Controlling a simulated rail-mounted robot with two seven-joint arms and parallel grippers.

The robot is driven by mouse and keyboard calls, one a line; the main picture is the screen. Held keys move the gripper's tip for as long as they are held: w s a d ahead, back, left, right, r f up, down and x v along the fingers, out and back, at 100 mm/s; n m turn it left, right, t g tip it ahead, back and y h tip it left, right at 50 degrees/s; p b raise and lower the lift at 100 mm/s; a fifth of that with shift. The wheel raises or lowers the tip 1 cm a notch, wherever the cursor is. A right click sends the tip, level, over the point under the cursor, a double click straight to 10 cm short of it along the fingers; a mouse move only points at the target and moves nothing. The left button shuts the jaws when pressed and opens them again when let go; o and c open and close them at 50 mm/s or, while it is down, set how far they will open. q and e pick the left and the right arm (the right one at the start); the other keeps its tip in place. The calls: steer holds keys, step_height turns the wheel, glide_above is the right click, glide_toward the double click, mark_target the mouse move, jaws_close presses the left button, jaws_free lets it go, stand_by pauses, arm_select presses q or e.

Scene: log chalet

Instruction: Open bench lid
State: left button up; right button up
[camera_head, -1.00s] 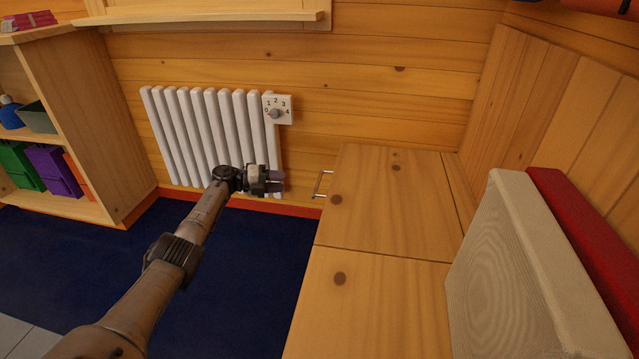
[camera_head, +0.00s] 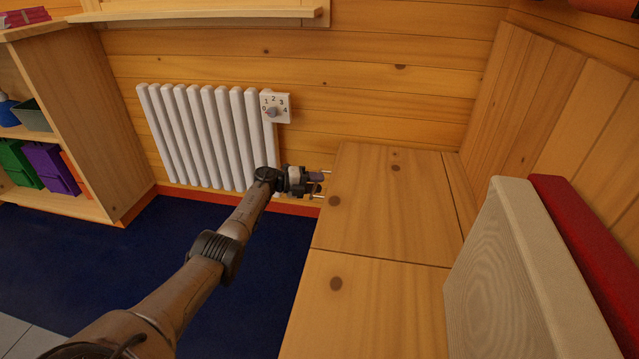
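The wooden bench (camera_head: 385,215) stands right of centre with its lid panels flat; a seam divides the far panel from the near one (camera_head: 365,310). A small metal handle (camera_head: 326,172) sticks out from the left edge of the far panel. My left gripper (camera_head: 316,184) is at this handle, its fingers pointing right. The fingers show apart, with the handle at or between their tips; I cannot tell if they touch it. Part of the handle is hidden by the gripper. My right gripper is not in view.
A white radiator (camera_head: 200,135) with a numbered dial (camera_head: 275,107) is on the log wall behind. A beige cushion (camera_head: 515,280) and a red cushion (camera_head: 590,240) lean on the bench's right side. Shelves (camera_head: 85,130) stand at left. The blue floor (camera_head: 130,250) is clear.

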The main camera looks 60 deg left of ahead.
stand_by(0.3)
arm_select(q)
jaws_close()
stand_by(0.4)
